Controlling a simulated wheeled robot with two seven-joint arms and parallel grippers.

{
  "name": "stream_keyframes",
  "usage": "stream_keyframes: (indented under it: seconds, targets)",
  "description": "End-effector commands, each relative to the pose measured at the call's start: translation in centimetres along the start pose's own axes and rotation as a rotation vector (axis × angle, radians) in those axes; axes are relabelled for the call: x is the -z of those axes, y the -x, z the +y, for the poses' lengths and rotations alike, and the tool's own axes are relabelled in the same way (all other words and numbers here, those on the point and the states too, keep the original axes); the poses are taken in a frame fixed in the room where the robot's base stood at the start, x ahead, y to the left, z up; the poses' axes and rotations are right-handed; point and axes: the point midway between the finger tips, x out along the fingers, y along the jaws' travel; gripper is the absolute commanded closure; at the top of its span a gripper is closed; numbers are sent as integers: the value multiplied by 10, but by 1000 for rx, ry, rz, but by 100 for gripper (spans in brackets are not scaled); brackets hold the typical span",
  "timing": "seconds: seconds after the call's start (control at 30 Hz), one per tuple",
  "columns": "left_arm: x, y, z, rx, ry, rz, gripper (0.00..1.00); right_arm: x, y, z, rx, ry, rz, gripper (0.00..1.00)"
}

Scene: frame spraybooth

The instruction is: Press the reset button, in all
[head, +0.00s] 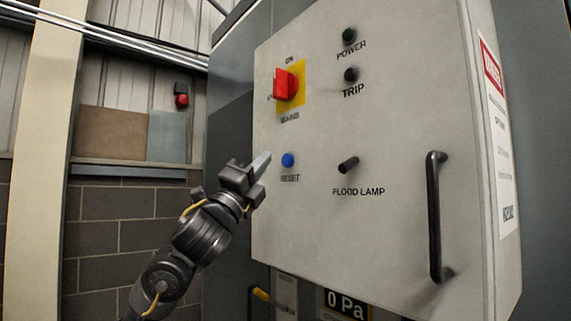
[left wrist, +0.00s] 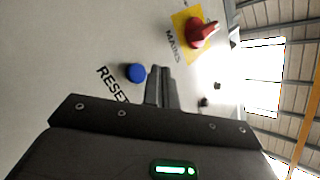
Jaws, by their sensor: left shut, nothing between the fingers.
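The blue reset button (head: 288,160) sits on the light grey panel door (head: 400,120), above the label RESET. My left gripper (head: 262,160) is shut and empty, with its fingertips just left of the button in the head view. In the left wrist view the button (left wrist: 135,73) shows to the left of the shut fingertips (left wrist: 161,72), clear of them in the picture. I cannot tell how far the tips are from the panel. My right gripper is not in view.
A red mains switch (head: 285,84) on a yellow plate is above the button. POWER (head: 349,35) and TRIP (head: 351,74) lamps and a black flood lamp knob (head: 348,164) are to the right. A black door handle (head: 435,215) sticks out at the far right.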

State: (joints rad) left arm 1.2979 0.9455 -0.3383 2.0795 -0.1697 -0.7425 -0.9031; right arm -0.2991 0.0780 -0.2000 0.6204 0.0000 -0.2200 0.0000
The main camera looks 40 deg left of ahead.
Motion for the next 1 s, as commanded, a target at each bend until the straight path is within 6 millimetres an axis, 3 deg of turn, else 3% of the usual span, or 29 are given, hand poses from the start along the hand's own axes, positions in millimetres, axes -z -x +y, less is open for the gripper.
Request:
stream_keyframes:
  seconds: [0.3,1.0]
  targets:
    - [11,-15,12,-1,0,-2,100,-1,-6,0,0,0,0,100]
    - [12,-16,12,0,0,-1,100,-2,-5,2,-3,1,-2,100]
